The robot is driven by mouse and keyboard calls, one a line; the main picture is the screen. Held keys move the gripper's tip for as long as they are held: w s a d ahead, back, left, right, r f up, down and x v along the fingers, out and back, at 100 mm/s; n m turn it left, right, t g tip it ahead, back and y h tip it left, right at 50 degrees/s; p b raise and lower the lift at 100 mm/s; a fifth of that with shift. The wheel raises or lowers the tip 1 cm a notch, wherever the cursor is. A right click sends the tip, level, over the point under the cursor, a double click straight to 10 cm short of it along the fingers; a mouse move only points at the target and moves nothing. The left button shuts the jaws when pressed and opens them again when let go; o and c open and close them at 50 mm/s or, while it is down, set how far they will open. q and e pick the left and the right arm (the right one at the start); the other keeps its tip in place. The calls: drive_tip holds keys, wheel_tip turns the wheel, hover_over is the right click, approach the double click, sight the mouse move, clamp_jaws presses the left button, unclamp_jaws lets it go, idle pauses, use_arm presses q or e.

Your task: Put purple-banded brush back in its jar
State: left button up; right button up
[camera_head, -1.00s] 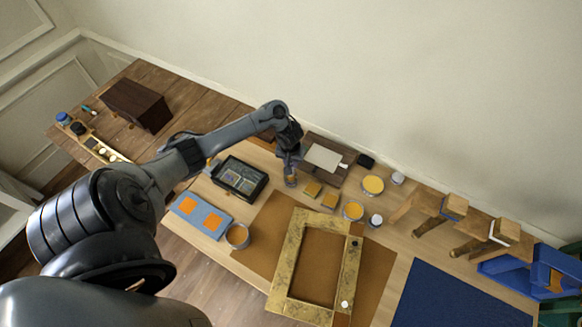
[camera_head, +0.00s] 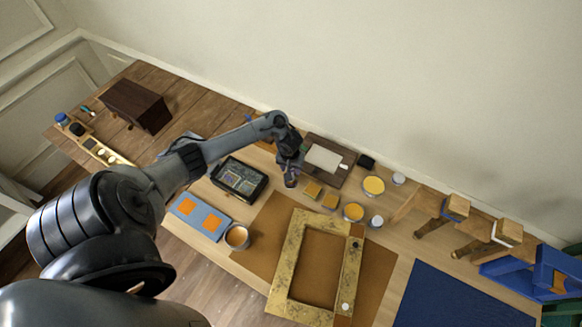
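My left gripper (camera_head: 291,176) points down over the table, just left of the dark board with a pale sheet. Its fingers are small and dark here, and I cannot tell whether they are open or shut or hold anything. I cannot make out the purple-banded brush; it may be hidden by the gripper or too small to see. A round open container (camera_head: 237,237) stands near the front edge, below and left of the gripper. I cannot tell whether it is the brush's jar. My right gripper is not in view.
A gilt frame (camera_head: 288,265) lies on a brown mat (camera_head: 252,258). Round yellow-topped tins (camera_head: 374,186) and small yellow blocks (camera_head: 313,188) are right of the gripper. A dark tray (camera_head: 240,178) and a blue-grey board (camera_head: 184,214) lie left. A blue mat (camera_head: 455,300) lies front right.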

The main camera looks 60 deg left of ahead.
use_arm(q)
drive_tip(key=shift+r, duration=0.55)
wheel_tip(320, 180, up, 11)
drive_tip(key=d+p, duration=0.1)
drive_tip(key=p, duration=0.4)
drive_tip(key=s+d+f+m+t, duration=0.15)
drive_tip(key=d+m, duration=0.25)
drive_tip(key=d, duration=0.6)
drive_tip(key=d+m+t, duration=0.2)
drive_tip(key=d+m, duration=0.2)
drive_tip(key=d, duration=0.5)
drive_tip(key=s+d+r+m, duration=0.1)
drive_tip(key=s+d+r, duration=0.3)
drive_tip(key=s, duration=0.3)
drive_tip(key=s+d+r+m+h, duration=0.1)
drive_tip(key=s+d+r+m, duration=0.1)
drive_tip(key=s+d+r, duration=0.2)
wheel_tip(320, 180, up, 3)
drive_tip(key=s+g, duration=0.1)
drive_tip(key=s, duration=0.1)
drive_tip(key=shift+s+f, duration=0.2)
drive_tip(key=shift+s, duration=0.15)
